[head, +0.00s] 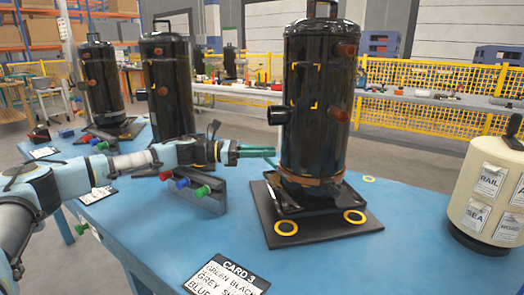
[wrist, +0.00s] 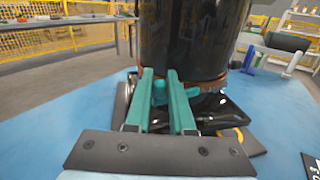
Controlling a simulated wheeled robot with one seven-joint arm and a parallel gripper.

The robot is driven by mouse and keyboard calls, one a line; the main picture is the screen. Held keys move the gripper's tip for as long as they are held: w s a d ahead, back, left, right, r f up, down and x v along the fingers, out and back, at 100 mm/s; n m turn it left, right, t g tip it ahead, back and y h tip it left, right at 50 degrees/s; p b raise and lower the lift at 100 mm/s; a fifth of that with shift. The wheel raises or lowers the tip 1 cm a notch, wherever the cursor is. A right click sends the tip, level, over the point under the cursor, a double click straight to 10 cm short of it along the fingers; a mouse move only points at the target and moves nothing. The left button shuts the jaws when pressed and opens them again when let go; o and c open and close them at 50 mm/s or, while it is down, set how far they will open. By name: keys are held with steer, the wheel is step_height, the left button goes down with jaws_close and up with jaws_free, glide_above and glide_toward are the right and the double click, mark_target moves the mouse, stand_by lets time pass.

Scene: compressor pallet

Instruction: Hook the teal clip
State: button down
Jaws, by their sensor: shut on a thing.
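My gripper (head: 271,150) has teal-green fingers and reaches from the left toward the black compressor (head: 315,110). In the wrist view the fingers (wrist: 160,76) are shut on a small teal clip (wrist: 160,93), which sits between them. A teal part also shows to the right of the right finger. The compressor stands upright on a black base plate (head: 325,226) with yellow-ringed holes. A copper-coloured band (head: 312,182) runs around its lower end. The fingertips are close to the compressor's lower left side; I cannot tell whether the clip touches it.
A grey block (head: 203,204) with coloured plugs lies below my gripper. A card (head: 228,278) lies at the front of the blue table (head: 405,265). A cream canister (head: 487,195) with labels stands at right. Other black compressors (head: 168,85) stand behind left.

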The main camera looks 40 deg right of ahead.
steer(key=shift+d+m+g+y, duration=0.2)
steer(key=shift+m+g+y, duration=0.2)
steer(key=shift+g, duration=0.1)
steer(key=c, duration=0.8)
jaws_free()
steer(key=shift+s, duration=0.1)
steer(key=shift+o, duration=0.2)
steer(key=v, duration=1)
steer(key=shift+w+a, duration=0.15)
steer(key=shift+w, duration=0.2)
